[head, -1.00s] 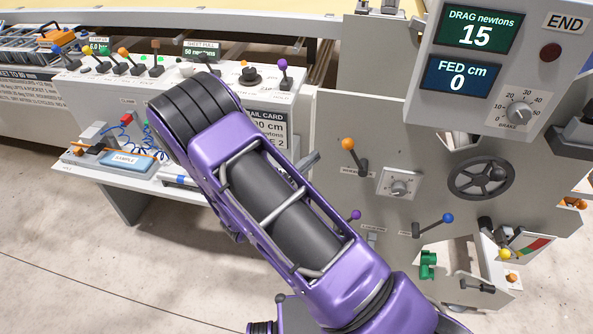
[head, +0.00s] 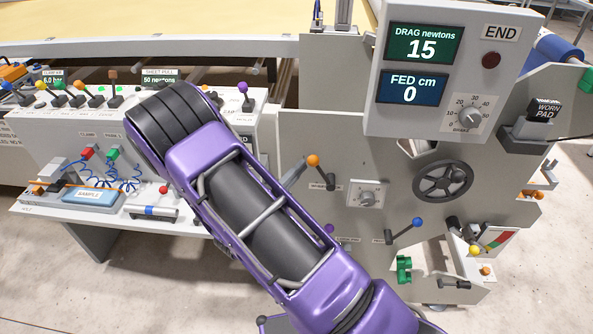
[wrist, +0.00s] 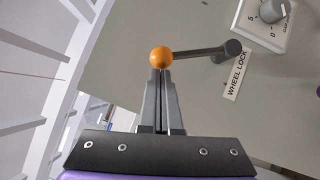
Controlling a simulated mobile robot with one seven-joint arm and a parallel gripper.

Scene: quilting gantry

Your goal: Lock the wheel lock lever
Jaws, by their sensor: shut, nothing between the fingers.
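The wheel lock lever has an orange ball knob (wrist: 161,57) on a dark grey arm, which runs right to its pivot beside the WHEEL LOCK label (wrist: 236,74). In the head view, the lever's orange knob (head: 314,160) stands up and to the left of its pivot on the grey end plate. My gripper (wrist: 161,76) is shut and empty, its fingertips right at the knob in the wrist view. I cannot tell whether they touch it. In the head view my purple arm hides most of the gripper; a grey part (head: 294,173) shows just left of the knob.
A display box (head: 429,110) overhangs above. A shelf with a sample pad (head: 90,197) stands left. The floor in front is clear.

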